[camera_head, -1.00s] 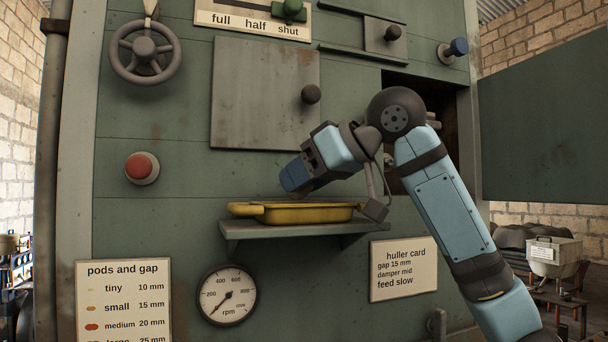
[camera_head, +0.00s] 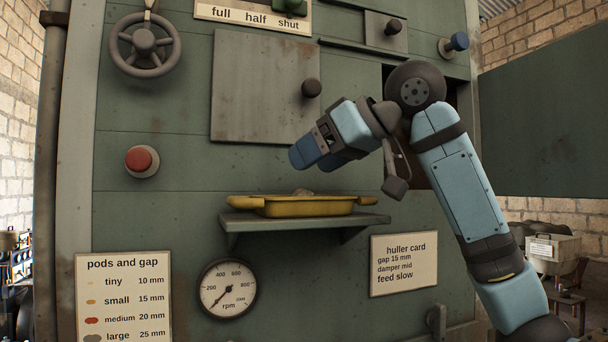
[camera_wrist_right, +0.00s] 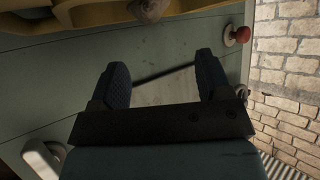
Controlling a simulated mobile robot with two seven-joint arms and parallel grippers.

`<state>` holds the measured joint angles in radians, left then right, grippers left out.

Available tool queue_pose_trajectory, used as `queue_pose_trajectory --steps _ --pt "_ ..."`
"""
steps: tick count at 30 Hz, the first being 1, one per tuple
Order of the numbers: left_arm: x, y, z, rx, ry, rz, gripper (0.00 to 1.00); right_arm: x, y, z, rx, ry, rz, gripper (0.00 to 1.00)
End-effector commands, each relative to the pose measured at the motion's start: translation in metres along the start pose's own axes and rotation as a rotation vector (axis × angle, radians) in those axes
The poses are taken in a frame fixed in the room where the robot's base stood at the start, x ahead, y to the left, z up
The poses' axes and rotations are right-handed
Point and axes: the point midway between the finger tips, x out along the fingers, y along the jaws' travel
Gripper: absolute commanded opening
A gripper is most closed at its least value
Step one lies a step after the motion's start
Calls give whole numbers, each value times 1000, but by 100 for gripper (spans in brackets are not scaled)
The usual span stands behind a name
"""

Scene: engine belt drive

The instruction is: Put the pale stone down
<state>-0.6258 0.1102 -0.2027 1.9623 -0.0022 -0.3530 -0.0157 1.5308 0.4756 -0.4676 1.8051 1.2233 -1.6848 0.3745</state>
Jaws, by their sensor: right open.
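The pale stone (camera_head: 302,192) lies in the yellow tray (camera_head: 300,209), its top showing just above the rim. The tray rests on a small green shelf (camera_head: 262,226) on the machine's front. My right gripper (camera_head: 312,158) is above the tray and clear of the stone, with its blue fingers apart and nothing between them. In the right wrist view the stone (camera_wrist_right: 150,9) shows at the top edge against the yellow tray (camera_wrist_right: 50,18), outside the open fingers (camera_wrist_right: 161,75). My left gripper is not in view.
Behind the gripper is a grey door plate with a dark knob (camera_head: 310,88). A red button (camera_head: 140,160) and a handwheel (camera_head: 144,45) are at left. A gauge (camera_head: 228,288) and a huller card (camera_head: 404,264) are below the shelf. An opening lies behind my arm.

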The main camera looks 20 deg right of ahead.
Motion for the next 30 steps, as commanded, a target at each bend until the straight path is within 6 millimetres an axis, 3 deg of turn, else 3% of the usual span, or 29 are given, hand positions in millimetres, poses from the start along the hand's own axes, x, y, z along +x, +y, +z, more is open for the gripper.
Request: queue_pose_trajectory --steps 6,12,18,30 --pt "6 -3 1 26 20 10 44 -50 0 2 -1 3 3 71" --pt "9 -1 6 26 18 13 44 -80 0 1 -1 0 1 71" --pt "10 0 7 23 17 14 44 -91 0 0 -1 0 0 71" --pt "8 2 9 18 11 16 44 -91 0 0 -1 -1 0 71"
